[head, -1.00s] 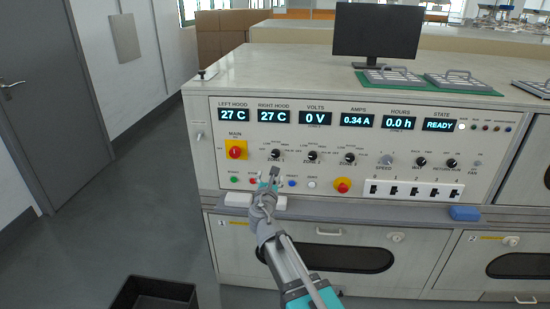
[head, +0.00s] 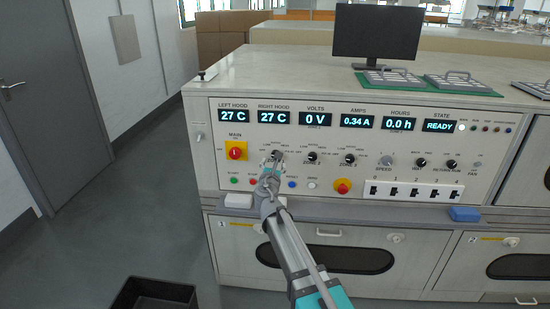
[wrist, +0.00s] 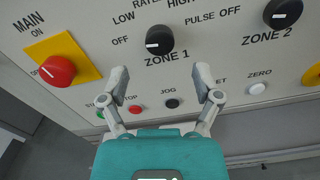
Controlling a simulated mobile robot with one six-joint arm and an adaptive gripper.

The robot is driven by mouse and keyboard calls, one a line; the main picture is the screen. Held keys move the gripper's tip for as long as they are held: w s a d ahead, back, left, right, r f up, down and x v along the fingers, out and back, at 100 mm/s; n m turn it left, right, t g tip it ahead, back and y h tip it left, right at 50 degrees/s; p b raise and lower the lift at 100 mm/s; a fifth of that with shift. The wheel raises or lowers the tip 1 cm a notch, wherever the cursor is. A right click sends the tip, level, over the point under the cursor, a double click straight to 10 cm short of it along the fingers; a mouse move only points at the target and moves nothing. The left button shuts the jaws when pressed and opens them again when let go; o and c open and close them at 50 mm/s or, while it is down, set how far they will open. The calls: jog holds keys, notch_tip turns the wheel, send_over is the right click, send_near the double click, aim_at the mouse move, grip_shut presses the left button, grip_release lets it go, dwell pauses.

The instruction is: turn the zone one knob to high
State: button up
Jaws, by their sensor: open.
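The black zone one knob (wrist: 159,39) is on the white panel above its ZONE 1 label in the wrist view. Its white mark is on the left part, on the side of the OFF and LOW labels; its exact setting is hard to tell. It also shows small in the head view (head: 277,154). My gripper (wrist: 162,84) is open and empty. Its two fingers stand apart to the left and right below the knob in the wrist view, not around it. In the head view my gripper (head: 272,166) is just below the knob and partly overlaps it.
The red MAIN knob (wrist: 57,71) on its yellow plate is left of zone one. The black zone two knob (wrist: 282,12) is to the right. Small buttons, including a black JOG button (wrist: 171,103), line the panel below. A ledge (head: 345,208) runs under the panel.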

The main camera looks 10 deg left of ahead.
jog(key=w, duration=0.5)
jog(key=shift+w+a, duration=0.1)
jog(key=shift+w, duration=0.05)
grip_shut()
dwell(0.4)
